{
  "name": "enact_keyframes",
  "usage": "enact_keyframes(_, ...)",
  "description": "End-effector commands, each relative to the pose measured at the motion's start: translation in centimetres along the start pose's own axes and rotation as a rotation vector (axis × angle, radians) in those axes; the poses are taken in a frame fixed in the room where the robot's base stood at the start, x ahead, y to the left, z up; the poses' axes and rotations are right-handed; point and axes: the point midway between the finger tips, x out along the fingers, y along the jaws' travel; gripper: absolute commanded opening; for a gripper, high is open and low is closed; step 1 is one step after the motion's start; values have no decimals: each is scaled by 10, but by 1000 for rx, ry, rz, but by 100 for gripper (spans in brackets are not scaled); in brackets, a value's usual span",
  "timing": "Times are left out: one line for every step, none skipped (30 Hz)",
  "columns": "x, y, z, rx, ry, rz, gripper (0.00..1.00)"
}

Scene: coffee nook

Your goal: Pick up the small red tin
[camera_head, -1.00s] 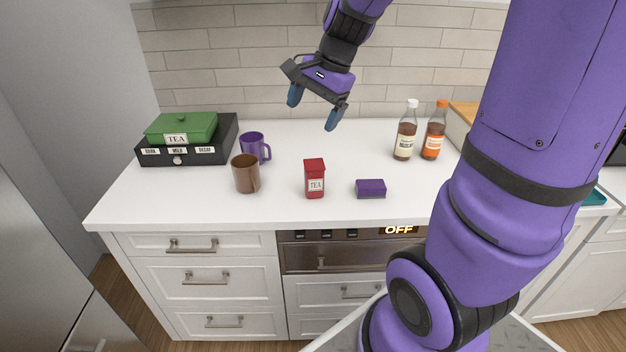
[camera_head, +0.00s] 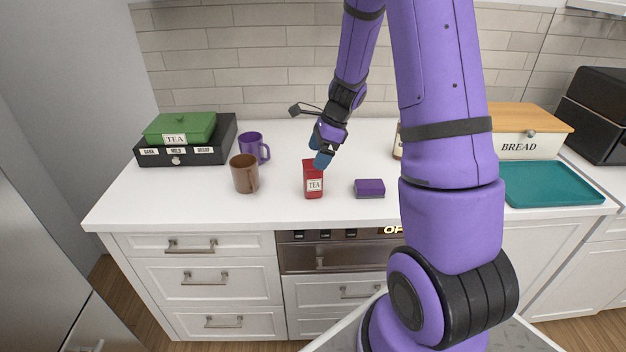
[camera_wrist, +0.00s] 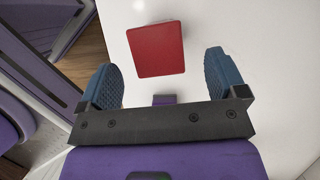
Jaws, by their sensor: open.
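The small red tin (camera_head: 313,184) stands upright on the white counter, with a white TEA label on its front. In the wrist view its red top (camera_wrist: 156,49) shows ahead of my gripper, between the lines of the two fingers. My gripper (camera_head: 321,152) is open and empty, with blue fingertips above and just behind the tin in the head view. In the wrist view the fingers of my gripper (camera_wrist: 165,78) stand wide apart on either side. The tin appears apart from both fingers. A small part of the tin's top is hidden by a fingertip in the head view.
A purple sponge-like block (camera_head: 369,188) lies right of the tin. A brown mug (camera_head: 244,174) and a purple mug (camera_head: 251,147) stand to its left. A black box (camera_head: 185,155) bears a green TEA box. A teal tray (camera_head: 549,185) lies right. Counter in front is clear.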

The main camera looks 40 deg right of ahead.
Motion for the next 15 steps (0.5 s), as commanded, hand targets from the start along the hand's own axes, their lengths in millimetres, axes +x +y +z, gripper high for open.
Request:
enact_keyframes(5,0,0,1,0,2,90)
enact_keyframes(7,0,0,1,0,1,90)
enact_keyframes(9,0,0,1,0,1,90)
enact_keyframes(10,0,0,1,0,0,90)
enact_keyframes(12,0,0,1,0,0,90)
enact_keyframes(14,0,0,0,0,0,90)
enact_keyframes(17,1,-1,0,1,1,90)
enact_keyframes(20,1,-1,0,0,2,90)
enact_keyframes(25,2,-1,1,0,2,90)
enact_keyframes(30,2,-1,1,0,2,90)
enact_keyframes(35,3,-2,0,0,3,90)
enact_keyframes(40,3,-2,1,0,3,90)
enact_keyframes(44,3,-2,1,0,2,90)
enact_keyframes(49,3,-2,0,0,2,90)
enact_keyframes(53,3,-2,-1,0,2,90)
